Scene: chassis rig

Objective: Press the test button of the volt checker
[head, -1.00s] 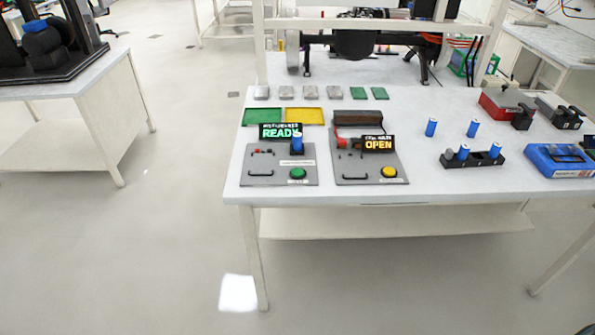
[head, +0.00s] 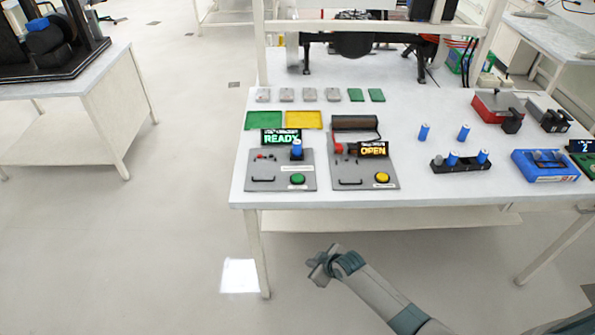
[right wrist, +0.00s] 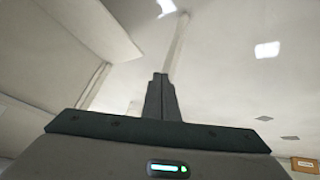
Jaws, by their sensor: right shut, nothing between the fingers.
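The volt checker (head: 265,172) is a grey panel at the table's front left, with a lit sign reading READY (head: 281,137). A blue cell (head: 297,150) stands upright on it. Its round green button (head: 297,179), which looks like the test button, sits at the front right of the panel. My right gripper (head: 320,268) is in front of the table, over the floor and apart from the panel. Its fingers also show in the right wrist view (right wrist: 162,92), shut together with nothing between them. My left gripper is out of view.
A similar panel (head: 348,172) with an OPEN sign and yellow button stands just right. Blue cells, a black holder (head: 460,163) and a blue device (head: 545,166) lie further right. The table's front edge (head: 400,199) lies between my gripper and the panels.

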